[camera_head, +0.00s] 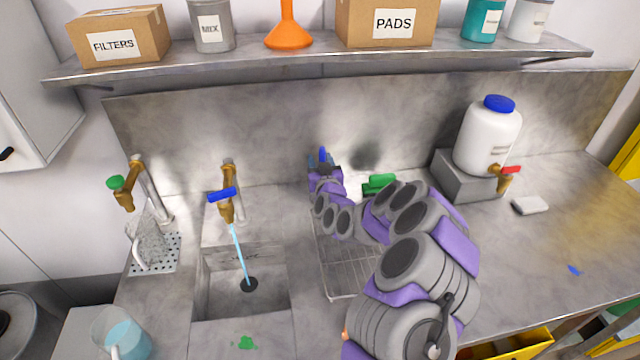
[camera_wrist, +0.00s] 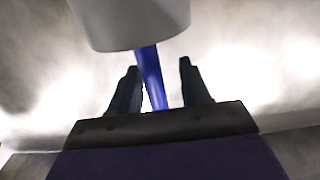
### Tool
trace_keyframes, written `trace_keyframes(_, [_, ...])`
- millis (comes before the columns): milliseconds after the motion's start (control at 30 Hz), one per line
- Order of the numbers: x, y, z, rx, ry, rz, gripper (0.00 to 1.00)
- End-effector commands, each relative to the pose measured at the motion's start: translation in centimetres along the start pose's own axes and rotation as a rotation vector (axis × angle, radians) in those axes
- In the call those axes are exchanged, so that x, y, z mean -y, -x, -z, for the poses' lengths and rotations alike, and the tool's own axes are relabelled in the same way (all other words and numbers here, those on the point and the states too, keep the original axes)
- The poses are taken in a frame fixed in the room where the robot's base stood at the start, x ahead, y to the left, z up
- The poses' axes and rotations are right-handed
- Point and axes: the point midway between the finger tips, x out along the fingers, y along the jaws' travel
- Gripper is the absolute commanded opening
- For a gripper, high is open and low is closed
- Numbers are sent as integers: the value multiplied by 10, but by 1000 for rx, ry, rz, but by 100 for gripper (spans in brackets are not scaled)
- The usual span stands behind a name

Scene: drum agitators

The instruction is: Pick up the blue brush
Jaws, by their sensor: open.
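The blue brush (camera_head: 322,153) shows only as a small blue piece at my gripper (camera_head: 322,162), near the steel back wall above the drying rack. In the wrist view, a blue handle (camera_wrist: 151,77) runs between the two dark fingers of my gripper (camera_wrist: 158,68). The fingers are open, with gaps on both sides of the handle. A pale grey rounded body (camera_wrist: 130,22) covers the handle's far end; I cannot tell what it is. The brush's bristles are not visible.
A wire drying rack (camera_head: 348,268) lies under my arm, with a green object (camera_head: 378,183) behind it. The sink (camera_head: 222,291) with a running blue-handled tap (camera_head: 224,196) is left. A white jug (camera_head: 487,138) stands right. A shelf (camera_head: 300,62) hangs above. The right counter is mostly clear.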

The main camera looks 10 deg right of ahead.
Motion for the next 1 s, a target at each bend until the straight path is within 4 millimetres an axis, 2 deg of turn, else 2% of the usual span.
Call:
trace_keyframes(200, [0,0,0,0,1,-1,45])
trace_keyframes(667, [1,0,0,0,2,-1,1])
trace_keyframes(1000, [0,0,1,0,2,-1,0])
